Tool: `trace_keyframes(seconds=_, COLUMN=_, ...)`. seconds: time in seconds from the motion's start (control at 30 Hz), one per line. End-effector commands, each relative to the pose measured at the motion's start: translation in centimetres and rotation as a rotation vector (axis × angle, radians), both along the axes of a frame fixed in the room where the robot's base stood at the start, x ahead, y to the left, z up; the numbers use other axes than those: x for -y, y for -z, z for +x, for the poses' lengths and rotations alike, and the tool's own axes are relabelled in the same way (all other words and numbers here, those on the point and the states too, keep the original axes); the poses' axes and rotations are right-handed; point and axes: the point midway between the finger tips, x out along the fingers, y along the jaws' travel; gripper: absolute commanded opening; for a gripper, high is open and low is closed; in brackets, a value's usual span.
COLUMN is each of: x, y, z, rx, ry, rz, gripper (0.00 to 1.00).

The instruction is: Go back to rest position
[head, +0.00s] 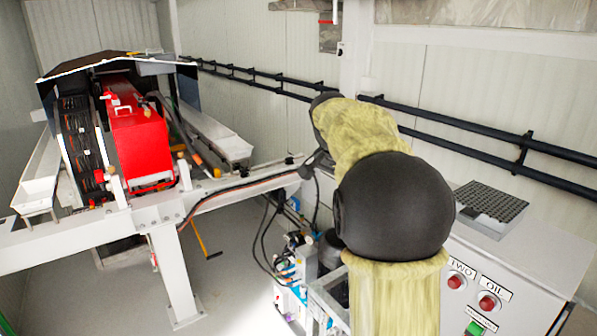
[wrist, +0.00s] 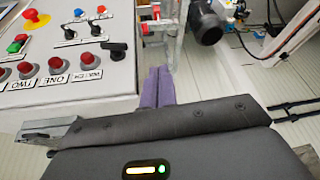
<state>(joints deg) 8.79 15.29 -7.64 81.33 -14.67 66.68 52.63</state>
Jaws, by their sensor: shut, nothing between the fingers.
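My gripper (wrist: 158,88) shows in the wrist view as two purple fingers side by side, shut and empty. They point at the gap beside the control panel (wrist: 110,90) and seem apart from it. In the head view my arm, in a yellowish cover with a black joint, fills the middle right. My gripper cannot be made out there. The panel (head: 540,255) stands right of my arm, with red buttons (head: 456,282) and a green button (head: 474,328).
A red machine (head: 138,130) sits on a white frame (head: 100,235) at the left. Black rails (head: 470,150) run along the wall. Hoses and blue-white equipment (head: 290,275) lie low beside my arm. Grey floor (head: 230,285) is open between frame and equipment.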

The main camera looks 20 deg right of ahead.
Motion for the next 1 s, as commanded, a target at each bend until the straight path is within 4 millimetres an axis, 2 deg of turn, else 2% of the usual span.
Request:
trace_keyframes(seconds=0.17, x=-0.4, y=0.9, z=-0.1, rx=-0.006, ry=-0.02, rz=0.003, gripper=0.0)
trace_keyframes(seconds=0.27, x=-1.4, y=3.3, z=-0.3, rx=-0.022, ry=-0.081, rz=0.012, gripper=0.0)
trace_keyframes(seconds=0.37, x=-3.2, y=7.3, z=-1.1, rx=-0.045, ry=-0.186, rz=0.026, gripper=0.0)
trace_keyframes(seconds=0.47, x=-5.6, y=12.1, z=-2.2, rx=-0.071, ry=-0.32, rz=0.042, gripper=0.0)
trace_keyframes(seconds=0.67, x=-10.2, y=21.2, z=-5.8, rx=-0.113, ry=-0.583, rz=0.066, gripper=0.0)
trace_keyframes(seconds=0.87, x=-14.3, y=29.8, z=-10.9, rx=-0.143, ry=-0.824, rz=0.076, gripper=0.0)
trace_keyframes(seconds=1.0, x=-16.6, y=35.3, z=-15.1, rx=-0.162, ry=-0.98, rz=0.072, gripper=0.0)
